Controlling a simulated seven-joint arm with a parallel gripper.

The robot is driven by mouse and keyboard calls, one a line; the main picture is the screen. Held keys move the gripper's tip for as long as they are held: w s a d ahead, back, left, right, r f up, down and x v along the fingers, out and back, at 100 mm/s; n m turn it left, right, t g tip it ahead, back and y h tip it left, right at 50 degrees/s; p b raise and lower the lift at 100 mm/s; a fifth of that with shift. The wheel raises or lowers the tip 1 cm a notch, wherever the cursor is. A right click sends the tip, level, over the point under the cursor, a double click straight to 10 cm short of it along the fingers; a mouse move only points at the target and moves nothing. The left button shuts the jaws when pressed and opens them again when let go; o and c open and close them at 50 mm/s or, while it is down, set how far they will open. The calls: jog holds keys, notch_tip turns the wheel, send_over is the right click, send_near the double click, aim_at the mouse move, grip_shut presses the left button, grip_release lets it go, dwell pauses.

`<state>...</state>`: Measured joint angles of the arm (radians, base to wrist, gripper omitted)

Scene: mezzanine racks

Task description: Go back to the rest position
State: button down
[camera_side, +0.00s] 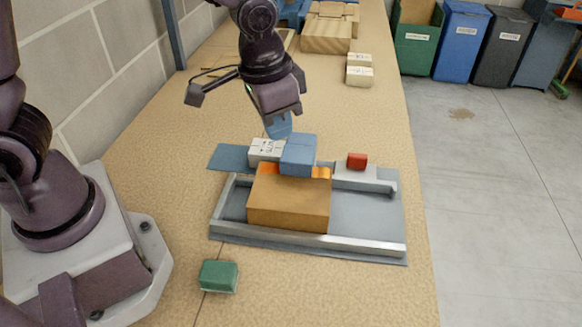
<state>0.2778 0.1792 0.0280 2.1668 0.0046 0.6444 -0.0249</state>
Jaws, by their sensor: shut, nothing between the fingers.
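My gripper (280,130) points down, shut and empty. Its blue-grey fingertips are just behind the upper edge of a blue box (298,155) in this view. I cannot tell whether they touch it. The blue box sits on top of a larger brown box (288,203), with orange pieces (321,172) showing beside it. A white labelled box (264,148) is to the left of the blue box, partly hidden by it. The brown box stands inside a grey metal tray (370,246) with raised rails.
A small red block (357,160) sits on a light ledge at the tray's back right. A green box (219,275) lies at the front left of the table. White boxes (359,75) and cartons (327,35) stand farther back. Bins (460,40) are on the floor. The table's right strip is clear.

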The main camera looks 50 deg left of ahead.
aim_at(310, 192)
jog(key=s+a+r+n+t, duration=0.35)
jog(key=s+a+r, duration=0.45)
jog(key=s+r, duration=0.5)
jog(key=w+f+m+g, duration=0.3)
jog(key=f, duration=0.9)
jog(key=w+f+m+g, duration=0.3)
jog(key=f+m, duration=0.1)
jog(key=f, duration=0.9)
jog(key=w+d+m, duration=0.1)
jog(key=w+d, duration=0.2)
jog(key=w, duration=0.1)
jog(key=w+d+t, duration=0.1)
jog(key=w+d, duration=0.2)
jog(key=w, duration=0.1)
jog(key=w+d+f+m+t+h, duration=0.1)
jog(key=w+d, duration=0.2)
jog(key=shift+w+d+m, duration=0.35)
jog(key=shift+w+d, duration=0.05)
jog(key=shift+w+d+f, duration=0.15)
jog(key=shift+f, duration=0.7)
